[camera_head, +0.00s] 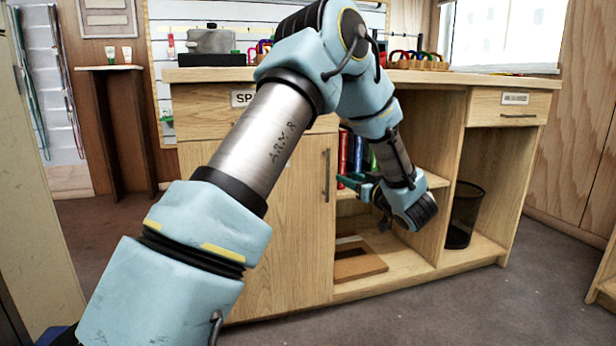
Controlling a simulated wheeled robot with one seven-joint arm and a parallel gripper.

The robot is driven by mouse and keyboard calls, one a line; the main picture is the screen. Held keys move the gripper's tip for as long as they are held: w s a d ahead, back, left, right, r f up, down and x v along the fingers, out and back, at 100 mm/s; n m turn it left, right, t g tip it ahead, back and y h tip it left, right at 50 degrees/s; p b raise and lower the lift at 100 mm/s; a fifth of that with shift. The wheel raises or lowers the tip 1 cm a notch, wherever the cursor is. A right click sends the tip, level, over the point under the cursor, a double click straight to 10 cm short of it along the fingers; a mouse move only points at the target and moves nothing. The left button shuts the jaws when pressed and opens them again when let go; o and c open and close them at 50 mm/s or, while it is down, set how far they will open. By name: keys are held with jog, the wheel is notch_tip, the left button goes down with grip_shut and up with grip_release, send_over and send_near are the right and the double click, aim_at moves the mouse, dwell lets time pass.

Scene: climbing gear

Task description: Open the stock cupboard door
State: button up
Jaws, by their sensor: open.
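The stock cupboard door (285,225) is a light wooden panel at the lower left of the counter unit. It looks shut, and my arm covers its upper left part. Its dark vertical bar handle (327,175) is near the door's right edge. My gripper (347,183) is open, just right of the handle and in front of the open shelf bay. Its fingers are small and partly hidden in this view. They look close to the handle, but I cannot tell whether they touch it.
A black mesh bin (464,215) stands in the right bay. Gear and a wooden rack (418,62) sit on the counter (470,79). The floor at right (535,290) is clear.

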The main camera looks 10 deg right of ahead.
jog(key=shift+y, duration=0.4)
jog(key=b+x, duration=0.1)
jog(key=x, duration=0.4)
jog(key=b+x, duration=0.1)
jog(key=x, duration=0.5)
jog(key=shift+s+a+f+b, duration=0.1)
jog(key=shift+a+f+b, duration=0.1)
jog(key=shift+b, duration=0.2)
grip_shut()
dwell(0.5)
